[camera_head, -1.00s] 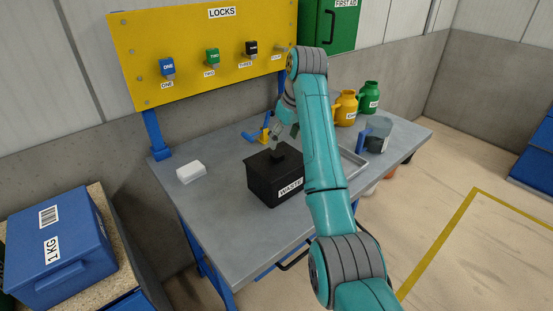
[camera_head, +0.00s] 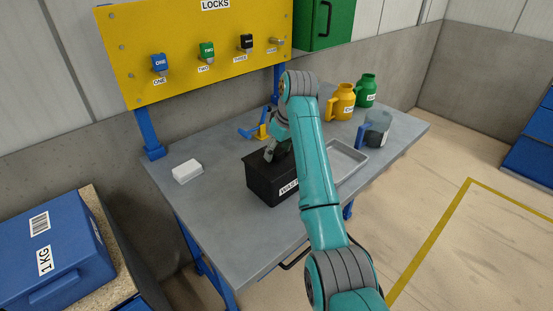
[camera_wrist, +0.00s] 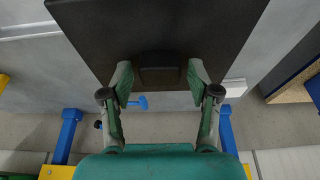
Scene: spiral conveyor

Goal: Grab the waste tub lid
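The black waste tub (camera_head: 266,190) stands on the grey workbench, with its label on the front side. Its flat black lid (camera_head: 256,160) is on top and fills much of the wrist view (camera_wrist: 110,35). A raised block handle (camera_wrist: 160,72) is on the lid. My gripper (camera_head: 272,151) is down at the lid. In the wrist view its two fingers are open, one on each side of the handle, with visible gaps between them and it. In the head view the handle is hidden behind my gripper and arm.
A white block (camera_head: 187,171) lies left of the tub. A blue and yellow tool (camera_head: 258,132) is behind it. A metal tray (camera_head: 362,158), a clear jug (camera_head: 378,127), a yellow jug (camera_head: 341,101) and a green jug (camera_head: 366,90) stand to the right. The bench front-left is clear.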

